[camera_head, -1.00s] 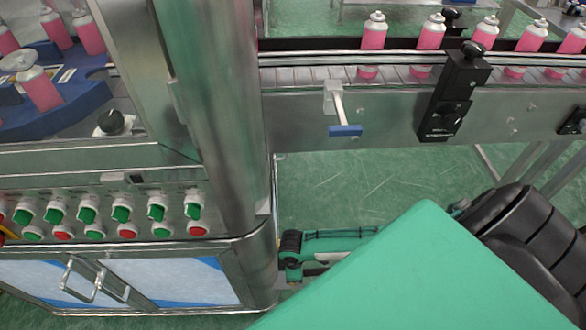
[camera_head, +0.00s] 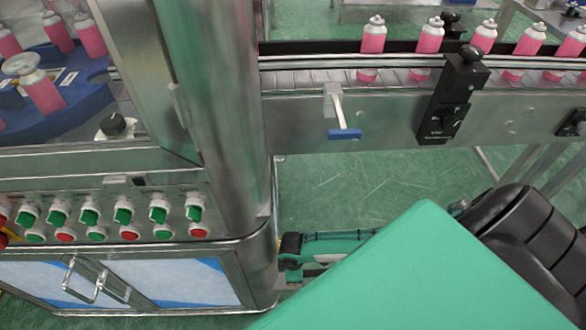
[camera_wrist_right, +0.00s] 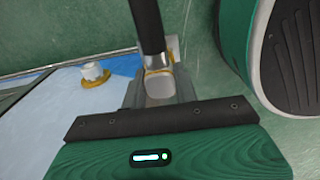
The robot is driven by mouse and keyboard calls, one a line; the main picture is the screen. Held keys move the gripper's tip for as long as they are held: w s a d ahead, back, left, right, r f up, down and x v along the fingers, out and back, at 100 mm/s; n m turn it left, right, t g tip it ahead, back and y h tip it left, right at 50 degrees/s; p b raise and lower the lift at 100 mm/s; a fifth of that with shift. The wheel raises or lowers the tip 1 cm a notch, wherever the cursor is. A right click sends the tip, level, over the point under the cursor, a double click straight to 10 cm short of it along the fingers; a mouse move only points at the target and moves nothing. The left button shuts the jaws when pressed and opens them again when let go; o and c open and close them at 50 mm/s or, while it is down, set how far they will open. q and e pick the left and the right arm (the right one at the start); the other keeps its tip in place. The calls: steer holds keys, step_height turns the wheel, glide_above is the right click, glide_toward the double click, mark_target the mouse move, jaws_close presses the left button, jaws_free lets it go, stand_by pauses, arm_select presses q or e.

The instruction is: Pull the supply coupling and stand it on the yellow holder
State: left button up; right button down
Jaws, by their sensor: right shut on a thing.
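In the right wrist view, my right gripper (camera_wrist_right: 160,98) is shut on the supply coupling (camera_wrist_right: 160,86), a pale piece between the fingers with a dark, shiny tube rising from it. Much of the coupling is hidden by the fingers. A yellow ring-like piece, seemingly the yellow holder (camera_wrist_right: 97,82), lies to the left with a short white post in it, apart from the gripper. Another bit of yellow shows just behind the coupling. In the head view my right wrist (camera_head: 290,250) is low beside the cabinet's right side; its fingertips are hard to make out. My left gripper is not in view.
The steel cabinet (camera_head: 150,255) with rows of green and red knobs stands at the left. A conveyor (camera_head: 330,77) carrying pink cans (camera_head: 372,38) runs across the top right. A blue-ended lever (camera_head: 344,133) sticks out below it. Green floor (camera_head: 350,180) is open beneath.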

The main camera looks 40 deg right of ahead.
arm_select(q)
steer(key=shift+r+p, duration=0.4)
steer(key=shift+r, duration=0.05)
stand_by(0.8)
arm_select(e)
steer(key=c, duration=1)
jaws_free()
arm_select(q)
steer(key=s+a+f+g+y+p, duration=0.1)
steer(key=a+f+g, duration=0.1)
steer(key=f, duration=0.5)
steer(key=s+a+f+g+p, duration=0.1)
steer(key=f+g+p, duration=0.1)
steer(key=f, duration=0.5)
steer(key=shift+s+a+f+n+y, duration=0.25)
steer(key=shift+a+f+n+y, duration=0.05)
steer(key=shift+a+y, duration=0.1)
arm_select(e)
step_height(320, 180, up, 14)
steer(key=shift+f, duration=0.15)
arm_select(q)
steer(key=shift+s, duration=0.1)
arm_select(e)
steer(key=shift+s, duration=0.1)
